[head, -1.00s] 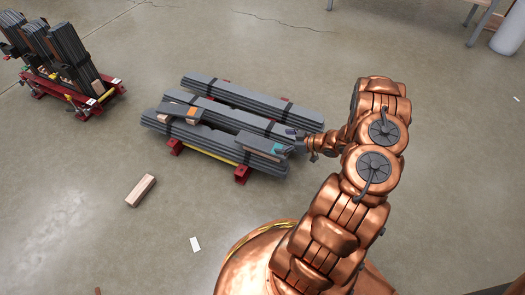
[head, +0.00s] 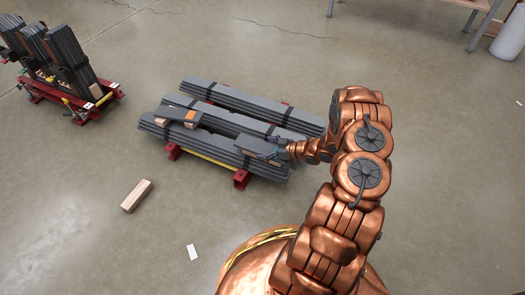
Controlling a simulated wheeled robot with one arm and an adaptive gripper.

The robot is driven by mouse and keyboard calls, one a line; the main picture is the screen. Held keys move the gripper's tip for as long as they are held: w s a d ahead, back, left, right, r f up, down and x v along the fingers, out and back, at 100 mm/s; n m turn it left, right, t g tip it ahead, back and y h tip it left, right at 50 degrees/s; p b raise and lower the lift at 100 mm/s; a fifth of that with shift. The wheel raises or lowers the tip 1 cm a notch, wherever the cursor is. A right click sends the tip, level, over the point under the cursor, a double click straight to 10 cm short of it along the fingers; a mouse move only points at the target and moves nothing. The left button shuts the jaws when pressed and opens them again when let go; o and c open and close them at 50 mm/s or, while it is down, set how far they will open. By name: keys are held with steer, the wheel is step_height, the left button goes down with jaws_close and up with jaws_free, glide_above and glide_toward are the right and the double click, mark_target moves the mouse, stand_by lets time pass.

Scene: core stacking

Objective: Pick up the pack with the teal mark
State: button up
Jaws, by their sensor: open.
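The pack with the teal mark (head: 250,144) is a short grey block lying on the right end of the front bundle of long grey bars. My gripper (head: 269,153) is open at the right end of this pack, over the place of the teal mark, and hides most of that mark. I cannot tell whether the fingers touch the pack. A similar short pack with an orange mark (head: 181,115) lies further left on the bundles.
Long grey bundles (head: 235,97) lie side by side on red supports (head: 241,179). A red rack (head: 85,105) with upright bundles stands at the far left. A wooden block (head: 136,195) and a white slip (head: 192,252) lie on the open floor in front.

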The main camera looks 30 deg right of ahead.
steer(key=shift+c, duration=0.4)
steer(key=c, duration=1.8)
